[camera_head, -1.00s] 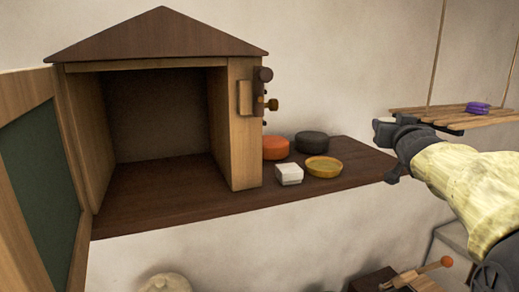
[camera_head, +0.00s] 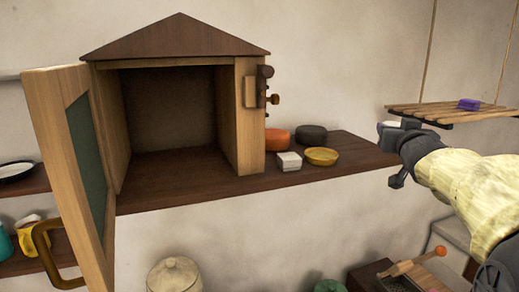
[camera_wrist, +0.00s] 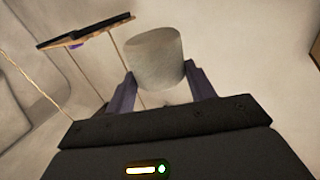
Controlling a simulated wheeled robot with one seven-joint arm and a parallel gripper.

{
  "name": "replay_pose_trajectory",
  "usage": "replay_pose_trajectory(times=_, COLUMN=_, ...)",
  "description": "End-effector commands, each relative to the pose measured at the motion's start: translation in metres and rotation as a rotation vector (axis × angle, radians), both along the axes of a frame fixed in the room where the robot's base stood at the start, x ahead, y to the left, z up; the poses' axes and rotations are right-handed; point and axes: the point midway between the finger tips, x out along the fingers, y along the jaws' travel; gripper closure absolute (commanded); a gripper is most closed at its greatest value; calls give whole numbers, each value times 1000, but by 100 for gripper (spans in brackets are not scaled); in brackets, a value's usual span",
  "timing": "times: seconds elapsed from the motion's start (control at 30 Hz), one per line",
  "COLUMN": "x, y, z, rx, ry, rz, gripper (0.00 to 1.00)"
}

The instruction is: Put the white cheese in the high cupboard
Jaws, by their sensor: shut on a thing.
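My gripper (camera_wrist: 162,92) is shut on a pale, drum-shaped piece, which looks like the white cheese (camera_wrist: 155,58). In the head view my gripper (camera_head: 394,136) is at the right, beyond the shelf's right end, and a bit of the white cheese (camera_head: 391,123) shows at its tip. The high cupboard (camera_head: 250,115) is a wooden house-shaped box with a brown gabled roof, standing on the wall shelf. Its door (camera_head: 62,110) is swung open to the left, and its inside looks empty. The gripper is well to the right of the opening.
Right of the cupboard on the shelf (camera_head: 215,192) stand an orange round piece (camera_head: 277,139), a dark round piece (camera_head: 312,135), a white block (camera_head: 289,162) and a yellow dish (camera_head: 321,157). A hanging slatted rack (camera_head: 450,112) holds a purple item (camera_head: 469,104). A lidded pot (camera_head: 174,276) is below.

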Motion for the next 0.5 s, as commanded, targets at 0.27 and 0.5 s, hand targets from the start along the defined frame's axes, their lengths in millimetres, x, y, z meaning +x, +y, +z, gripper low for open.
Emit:
replay_pose_trajectory(times=0.27, x=-3, y=6, z=-21, rx=0, ry=0, rz=5, gripper=73)
replay_pose_trajectory(times=0.5, x=-6, y=20, z=-68, rx=3, ry=3, rz=23, gripper=73)
